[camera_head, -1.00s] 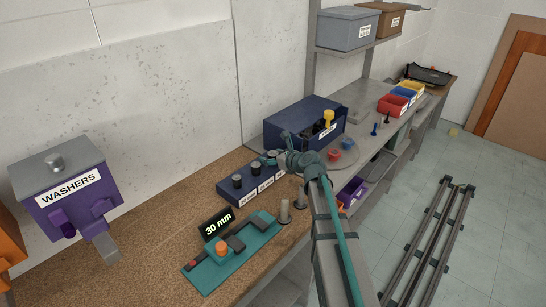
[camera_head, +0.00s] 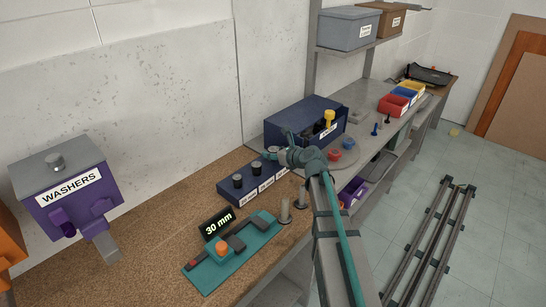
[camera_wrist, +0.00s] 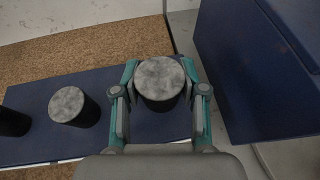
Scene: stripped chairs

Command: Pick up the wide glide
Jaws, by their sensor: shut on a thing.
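The wide glide (camera_wrist: 160,78) is a dark cylinder with a mottled grey round top. In the wrist view it stands between the fingers of my gripper (camera_wrist: 160,98), which is shut on its sides. It looks wider than the neighbouring glide (camera_wrist: 73,104). Below it is the dark blue rack (camera_wrist: 38,94); I cannot tell whether the held glide still touches it. In the head view my gripper (camera_head: 284,153) is at the far right end of the rack (camera_head: 237,195), and my arm partly hides that end.
Two dark glides stand in the rack's left part. A teal fixture (camera_head: 246,254) with a "30 mm" display (camera_head: 217,222) sits in front. A dark blue box (camera_head: 297,118) stands close behind my gripper. A purple washers dispenser (camera_head: 75,205) is at left.

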